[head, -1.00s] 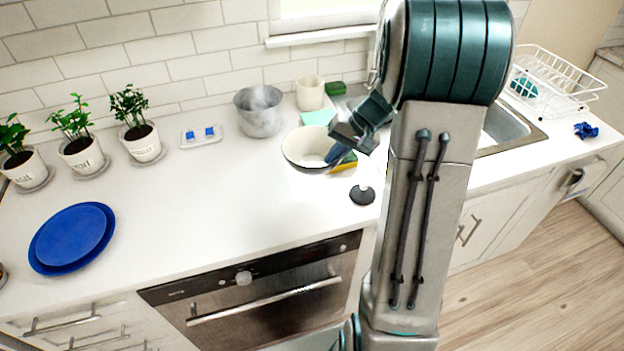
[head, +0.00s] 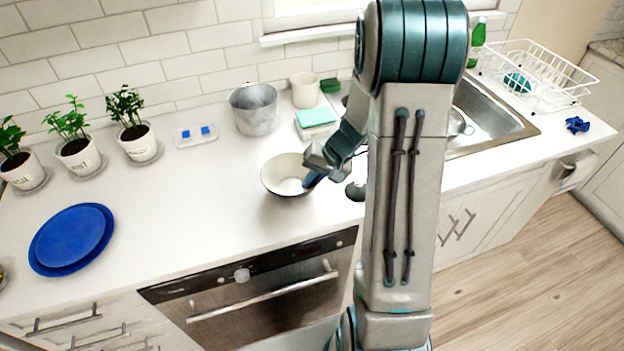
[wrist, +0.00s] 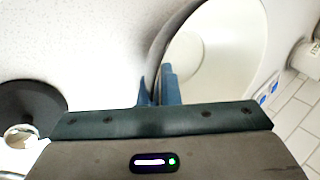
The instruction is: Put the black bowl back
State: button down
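The bowl (head: 283,178) has a pale inside and a dark rim and outside. It is in front of the metal pot, over the white counter. In the wrist view the bowl (wrist: 215,50) fills the upper right, with its dark outer wall facing left. My gripper (head: 312,180) is at the bowl's right rim. In the wrist view my gripper's fingers (wrist: 160,88) are close together, pinching the rim. I cannot tell whether the bowl is clear of the counter.
A dark round lid-like object (head: 355,190) lies right of the bowl. Behind are a metal pot (head: 254,112), a cream cup (head: 304,92) and a teal-topped stack (head: 316,117). Blue plates (head: 72,238) and potted plants (head: 78,150) are left. The sink (head: 485,115) and dish rack (head: 540,80) are right.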

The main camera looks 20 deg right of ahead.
jog(key=shift+f, duration=0.15)
jog(key=c, duration=1.6)
grip_release()
jog(key=shift+c, duration=0.2)
jog(key=shift+d+r, duration=0.2)
jog(key=shift+r, duration=0.25)
jog(key=v, duration=1.1)
jog(key=s+a+r+n+h, duration=0.2)
jog(key=s+a, duration=0.3)
jog(key=s, duration=0.3)
jog(key=s+a+r+n+t+h, duration=0.1)
jog(key=s+a+r+n+h, duration=0.1)
jog(key=s, duration=0.7)
jog(key=a+r+h+b, duration=0.1)
jog(key=a+r, duration=0.1)
jog(key=a, duration=0.1)
jog(key=shift+s+h, duration=0.3)
